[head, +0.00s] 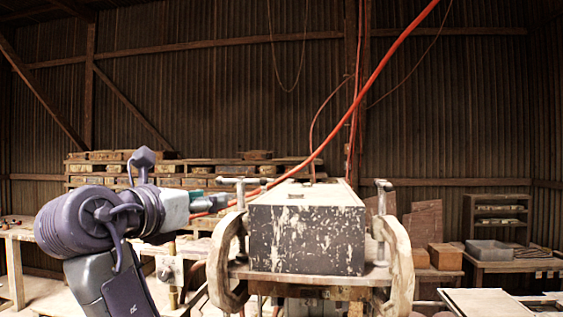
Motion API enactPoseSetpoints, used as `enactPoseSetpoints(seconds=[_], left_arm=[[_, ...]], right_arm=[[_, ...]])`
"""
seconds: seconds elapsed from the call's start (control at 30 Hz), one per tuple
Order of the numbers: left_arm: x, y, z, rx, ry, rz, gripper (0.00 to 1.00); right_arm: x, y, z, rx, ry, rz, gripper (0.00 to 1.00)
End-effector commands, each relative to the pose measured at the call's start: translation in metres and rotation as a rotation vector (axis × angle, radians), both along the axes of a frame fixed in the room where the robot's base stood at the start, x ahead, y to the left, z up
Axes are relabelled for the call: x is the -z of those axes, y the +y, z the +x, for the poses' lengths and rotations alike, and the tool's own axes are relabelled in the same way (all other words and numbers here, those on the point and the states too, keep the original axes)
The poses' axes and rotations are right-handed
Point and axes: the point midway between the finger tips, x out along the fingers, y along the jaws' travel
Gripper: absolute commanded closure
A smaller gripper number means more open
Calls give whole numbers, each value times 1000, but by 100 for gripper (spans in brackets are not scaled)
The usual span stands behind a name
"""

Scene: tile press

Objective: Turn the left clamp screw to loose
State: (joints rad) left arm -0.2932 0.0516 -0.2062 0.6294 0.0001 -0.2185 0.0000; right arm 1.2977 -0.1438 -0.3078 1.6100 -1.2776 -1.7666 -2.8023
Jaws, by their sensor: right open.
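The left clamp (222,268) is a pale, worn C-shape at the left side of the dark, paint-flecked block (307,235). Its screw (240,196) stands upright with a crossbar handle on top. My right gripper (222,202) comes in from the left, pointing right, with its tips close beside this screw. It is open; I cannot tell whether it touches the screw. The right clamp (399,262) has a similar screw (382,196) on the block's other side. My left gripper is not in view.
An orange-red hose (370,85) slants down across the view and passes behind the gripper and left screw. Racks of tiles (190,168) stand behind. A side table (500,265) with a grey tray (489,250) is at the right. Space above the block is mostly clear.

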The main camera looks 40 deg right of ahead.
Motion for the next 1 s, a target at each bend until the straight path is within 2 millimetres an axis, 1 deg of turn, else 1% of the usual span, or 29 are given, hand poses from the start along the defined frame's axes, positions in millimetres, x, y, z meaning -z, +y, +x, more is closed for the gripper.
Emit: enactPoseSetpoints(seconds=[0.03, 0.07, 0.17, 0.27, 0.4, 0.57, 0.7, 0.83, 1.0], left_arm=[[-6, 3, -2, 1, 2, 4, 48], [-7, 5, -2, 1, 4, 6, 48], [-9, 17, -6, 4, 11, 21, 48], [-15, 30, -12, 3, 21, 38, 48], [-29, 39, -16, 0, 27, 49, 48], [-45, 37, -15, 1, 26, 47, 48], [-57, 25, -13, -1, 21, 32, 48], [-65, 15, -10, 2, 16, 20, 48], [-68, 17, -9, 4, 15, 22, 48]], right_arm=[[-3, 7, 0, 3, 22, -15, 57], [-2, 9, 0, 5, 30, -21, 57], [-1, 6, 2, 11, 40, -28, 57], [-2, -7, 7, 12, 38, -28, 57], [-4, -33, 19, 14, 38, -27, 57], [-4, -65, 34, 14, 37, -26, 57], [-3, -89, 46, 13, 37, -26, 57], [-1, -104, 53, 11, 36, -27, 57], [0, -113, 58, 10, 34, -26, 57]])
